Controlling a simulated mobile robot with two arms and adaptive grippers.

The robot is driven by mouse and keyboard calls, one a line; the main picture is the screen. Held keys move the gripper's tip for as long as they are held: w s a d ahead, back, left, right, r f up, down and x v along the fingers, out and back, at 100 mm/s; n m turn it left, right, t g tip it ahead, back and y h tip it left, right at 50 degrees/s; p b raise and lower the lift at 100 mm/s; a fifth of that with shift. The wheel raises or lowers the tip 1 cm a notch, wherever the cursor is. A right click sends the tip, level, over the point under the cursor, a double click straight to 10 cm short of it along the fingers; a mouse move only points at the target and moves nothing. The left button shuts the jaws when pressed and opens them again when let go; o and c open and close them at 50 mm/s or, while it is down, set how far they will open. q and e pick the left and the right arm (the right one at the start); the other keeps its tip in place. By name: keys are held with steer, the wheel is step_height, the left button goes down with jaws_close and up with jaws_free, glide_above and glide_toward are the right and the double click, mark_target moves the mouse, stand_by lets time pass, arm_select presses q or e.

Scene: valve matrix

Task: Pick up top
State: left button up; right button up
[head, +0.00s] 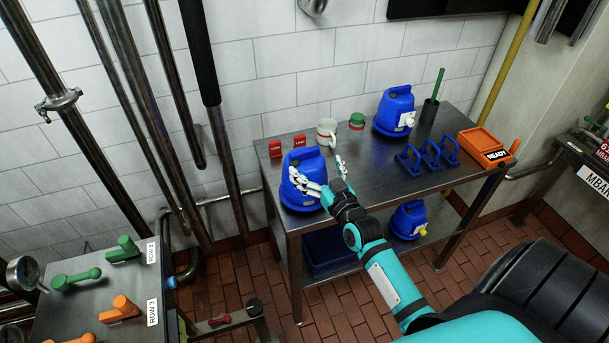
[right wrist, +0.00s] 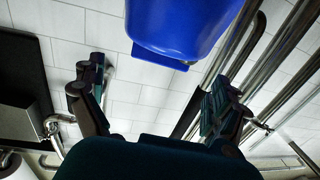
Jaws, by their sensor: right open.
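A blue top (head: 300,165) with a rounded handle stands upright at the near left part of the metal table. It also shows in the right wrist view (right wrist: 180,25), ahead of the fingers. My right gripper (head: 318,173) is open beside this top, one finger in front of it and the other to its right. In the right wrist view my open gripper (right wrist: 155,92) holds nothing. A second blue top (head: 392,108) stands at the back right of the table, and a third blue one (head: 406,220) is on the lower shelf. My left gripper is out of view.
A bench with green and orange handles (head: 122,310) stands at left. The table's middle is clear.

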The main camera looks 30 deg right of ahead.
mark_target(306, 153)
steer(key=shift+w+r, duration=0.15)
steer(key=shift+w, duration=0.15)
steer(key=w, duration=0.1)
steer(key=w+p, duration=0.1)
steer(key=w, duration=0.1)
steer(key=w+p, duration=0.1)
steer(key=shift+w+d, duration=0.3)
steer(key=shift+w, duration=0.05)
steer(key=shift+s, duration=0.15)
steer(key=c, duration=1.5)
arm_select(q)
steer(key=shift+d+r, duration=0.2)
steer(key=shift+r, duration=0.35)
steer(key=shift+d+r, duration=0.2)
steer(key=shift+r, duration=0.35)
arm_select(e)
steer(key=shift+c, duration=0.8)
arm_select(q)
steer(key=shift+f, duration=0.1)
arm_select(e)
steer(key=shift+r, duration=0.15)
